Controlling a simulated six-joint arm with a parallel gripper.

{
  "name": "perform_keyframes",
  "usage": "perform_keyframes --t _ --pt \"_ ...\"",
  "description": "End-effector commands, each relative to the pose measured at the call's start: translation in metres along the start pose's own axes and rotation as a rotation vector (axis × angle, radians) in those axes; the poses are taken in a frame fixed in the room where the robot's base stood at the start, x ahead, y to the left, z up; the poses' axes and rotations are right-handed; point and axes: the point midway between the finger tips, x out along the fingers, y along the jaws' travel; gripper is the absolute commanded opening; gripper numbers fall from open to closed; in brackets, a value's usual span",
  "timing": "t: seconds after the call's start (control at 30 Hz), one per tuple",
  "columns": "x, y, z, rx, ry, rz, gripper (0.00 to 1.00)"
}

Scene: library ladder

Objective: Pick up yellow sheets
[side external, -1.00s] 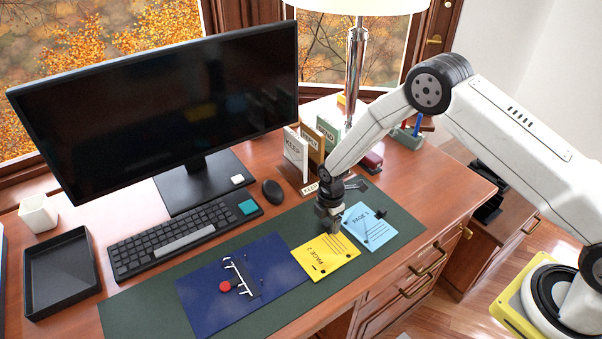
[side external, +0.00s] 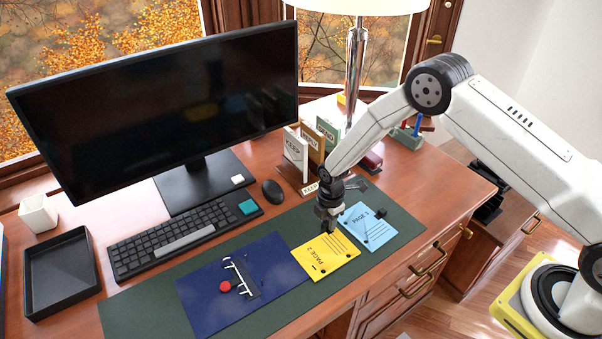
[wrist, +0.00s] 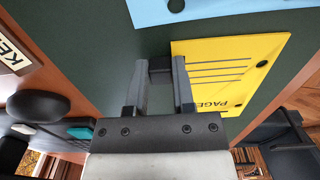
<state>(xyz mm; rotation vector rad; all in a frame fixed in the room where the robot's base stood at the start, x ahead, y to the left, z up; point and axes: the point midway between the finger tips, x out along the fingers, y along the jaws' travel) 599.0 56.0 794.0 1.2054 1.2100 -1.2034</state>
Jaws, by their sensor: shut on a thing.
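The yellow sheets (side external: 328,258), marked "PAGE 2", lie on the green desk mat with their lines facing up. In the wrist view the yellow sheets (wrist: 215,65) are beside and partly below the right finger. My gripper (side external: 327,226) is low over their upper edge in the side view. In the wrist view my gripper (wrist: 160,75) has its two fingers around a small dark block at the sheets' edge, shut on it. The contact between block and paper is partly hidden, and I cannot tell whether the sheets are lifted.
A blue sheet (side external: 367,227) lies right of the yellow sheets, and a dark blue folder (side external: 205,291) lies left. Upright labelled dividers (side external: 296,150) stand behind my gripper. A keyboard (side external: 180,236), mouse (side external: 272,191) and monitor (side external: 165,100) are further left. Green mat shows around the sheets.

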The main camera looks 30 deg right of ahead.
Motion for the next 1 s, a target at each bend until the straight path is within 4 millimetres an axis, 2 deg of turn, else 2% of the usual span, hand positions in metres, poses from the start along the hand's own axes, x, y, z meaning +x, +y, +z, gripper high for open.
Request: perform_keyframes --t 0.27,0.57,1.0 --pt "-0.006 0.000 0.000 0.000 0.000 0.001 0.00" --pt "-0.033 0.000 0.000 0.000 0.001 0.000 0.00" --pt "-0.084 -0.043 0.004 0.000 0.001 0.000 0.00"
